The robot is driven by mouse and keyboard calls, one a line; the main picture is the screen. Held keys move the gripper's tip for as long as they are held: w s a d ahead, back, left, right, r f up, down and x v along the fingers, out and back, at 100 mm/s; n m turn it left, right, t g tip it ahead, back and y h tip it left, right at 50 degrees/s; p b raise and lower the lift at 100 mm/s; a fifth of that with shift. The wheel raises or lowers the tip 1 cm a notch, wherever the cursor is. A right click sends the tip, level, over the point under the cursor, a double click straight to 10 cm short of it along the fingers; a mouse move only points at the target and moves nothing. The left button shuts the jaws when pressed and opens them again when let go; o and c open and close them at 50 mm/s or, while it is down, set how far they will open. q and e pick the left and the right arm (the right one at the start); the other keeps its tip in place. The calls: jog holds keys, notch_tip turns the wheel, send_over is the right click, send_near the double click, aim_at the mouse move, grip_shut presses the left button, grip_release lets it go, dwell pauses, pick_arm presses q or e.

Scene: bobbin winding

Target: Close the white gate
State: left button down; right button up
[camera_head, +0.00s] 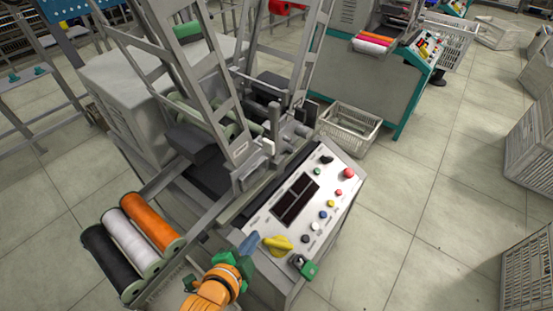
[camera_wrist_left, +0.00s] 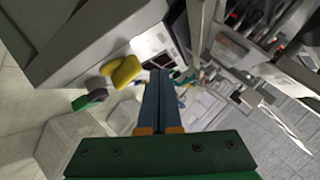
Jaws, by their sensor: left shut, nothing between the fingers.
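No part is plainly marked as the white gate. The nearest match is a pale grey ladder-like frame (camera_head: 222,97) that rises tilted from the winding machine, with a second such frame behind it. My left gripper (camera_head: 252,240) is low in the head view, at the near corner of the machine's control panel (camera_head: 262,221), left of the yellow knob (camera_head: 279,245). It is apart from the frame. Its blue fingers (camera_wrist_left: 160,76) are together and empty in the left wrist view, where a pale upright bar (camera_wrist_left: 196,30) stands just beyond them. My right gripper is not in view.
Orange, white and black spools (camera_head: 130,238) lie on a rack left of my arm. The panel has several buttons and a green-black knob (camera_head: 306,266). A grey basket (camera_head: 349,128) stands on the floor behind. Floor at right is mostly clear, with crates (camera_head: 531,140) along the edge.

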aim_at(263, 144)
pick_arm(q)
jog(key=w+d+r+m+t+h, duration=0.1)
jog(key=d+r+m+t, duration=0.1)
jog(key=r+m, duration=0.2)
jog(key=d+r+m+t+h, duration=0.2)
jog(key=r+m+t, duration=0.1)
jog(key=r, duration=0.6)
jog(key=shift+w+r+m, duration=0.35)
jog(key=shift+r+m, duration=0.05)
jog(key=shift+d, duration=0.1)
jog(key=w, duration=1.1)
jog(key=shift+w+d+p, duration=0.2)
jog(key=shift+w+p, duration=0.1)
jog(key=shift+w, duration=0.05)
